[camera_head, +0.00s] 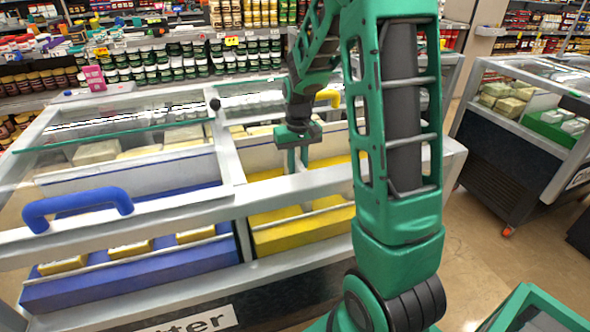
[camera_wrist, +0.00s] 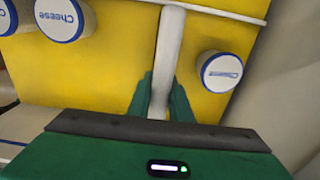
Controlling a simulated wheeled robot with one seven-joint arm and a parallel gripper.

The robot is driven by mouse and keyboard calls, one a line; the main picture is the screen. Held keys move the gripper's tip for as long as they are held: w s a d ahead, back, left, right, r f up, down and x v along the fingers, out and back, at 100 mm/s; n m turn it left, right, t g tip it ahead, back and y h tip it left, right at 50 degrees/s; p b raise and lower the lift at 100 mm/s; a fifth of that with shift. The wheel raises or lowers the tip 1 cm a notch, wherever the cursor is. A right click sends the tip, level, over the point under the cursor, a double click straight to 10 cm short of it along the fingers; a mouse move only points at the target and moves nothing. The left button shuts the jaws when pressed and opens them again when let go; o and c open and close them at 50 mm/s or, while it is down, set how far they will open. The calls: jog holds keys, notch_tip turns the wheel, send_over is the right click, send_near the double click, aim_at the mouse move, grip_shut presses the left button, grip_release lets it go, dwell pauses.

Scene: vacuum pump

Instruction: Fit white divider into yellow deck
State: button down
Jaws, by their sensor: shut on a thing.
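The yellow deck (camera_head: 270,240) fills the right part of the glass-topped case; its yellow surface (camera_wrist: 105,75) spreads across the wrist view. My gripper (camera_head: 298,160) reaches down into the case over this deck. In the wrist view the green fingers of my gripper (camera_wrist: 160,100) are closed on the white divider (camera_wrist: 171,45), one on each side. The divider runs from between the fingers up to a white rail (camera_wrist: 215,12) across the deck. Whether it is seated or held just above the deck I cannot tell. Its lower end is hidden by my gripper.
White cheese tubs with blue rims stand on both sides of the divider, one at left (camera_wrist: 62,18) and one at right (camera_wrist: 222,70). The case's front rail (camera_head: 285,188) and a blue deck (camera_head: 130,275) lie close by. Another case (camera_head: 530,130) stands at right.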

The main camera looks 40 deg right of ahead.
jog(key=shift+f, duration=0.85)
jog(key=c, duration=1.5)
grip_release()
jog(key=shift+c, duration=0.2)
notch_tip(320, 180, up, 11)
jog(key=shift+w+f, duration=0.1)
jog(key=shift+f, duration=0.05)
